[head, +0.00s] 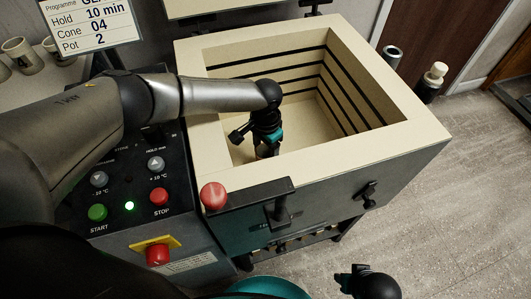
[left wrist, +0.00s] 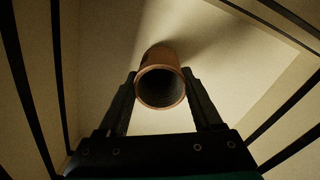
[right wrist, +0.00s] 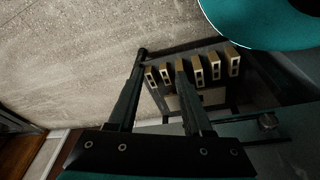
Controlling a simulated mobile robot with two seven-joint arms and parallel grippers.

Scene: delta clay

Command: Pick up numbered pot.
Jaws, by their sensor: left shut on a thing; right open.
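A brown cylindrical pot (left wrist: 158,56) shows in the left wrist view with its round open mouth toward the camera. My left gripper (left wrist: 160,76) is shut on it, one finger on each side. No number shows on the pot from here. In the head view my left gripper (head: 267,149) reaches down inside the open cream-walled kiln (head: 408,138), and the pot is hidden there. A sign (head: 88,24) at top left reads Pot 2. My right gripper (head: 343,281) is open and empty, low in front of the kiln; its spread fingers show in the right wrist view (right wrist: 162,62).
A control panel (head: 125,185) with coloured buttons stands left of the kiln. Small pots (head: 22,52) stand on a surface at far left. Several pale blocks (right wrist: 198,72) sit on a rack below my right gripper. The floor at right is clear.

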